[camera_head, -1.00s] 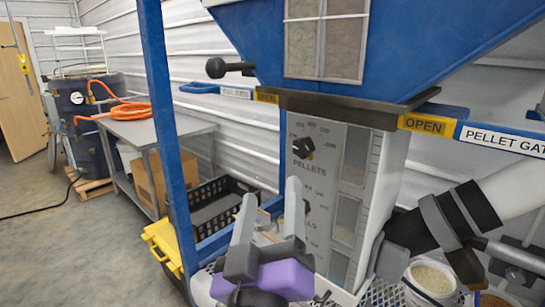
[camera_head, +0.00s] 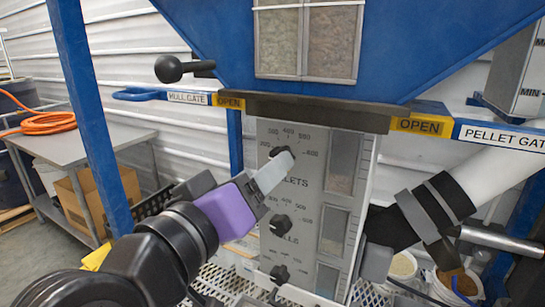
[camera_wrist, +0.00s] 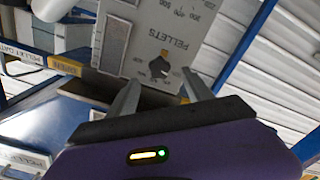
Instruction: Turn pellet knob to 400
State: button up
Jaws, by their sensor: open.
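The black pellet knob (camera_wrist: 158,67) is on the grey panel (camera_head: 306,172), beside the PELLETS label. In the head view the knob (camera_head: 277,151) is mostly hidden behind a grey finger, with printed numbers such as 300, 400 and 500 around it. Its pointer setting is not clear to me. My purple gripper (camera_head: 278,168) reaches in from the lower left with its fingers toward the knob. In the wrist view my gripper (camera_wrist: 161,78) is open, with the knob showing between and beyond its two fingertips. I cannot tell whether a finger touches it.
Two more black knobs, one by a partly hidden label (camera_head: 279,224) and one lower (camera_head: 279,274), sit below on the panel. The hopper's dark ledge (camera_head: 320,112) overhangs above. A blue post (camera_head: 92,120) stands left. A large pipe (camera_head: 470,185) is at right.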

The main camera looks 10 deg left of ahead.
jog(key=shift+p+x, duration=0.4)
jog(key=shift+x, duration=2.15)
grip_shut()
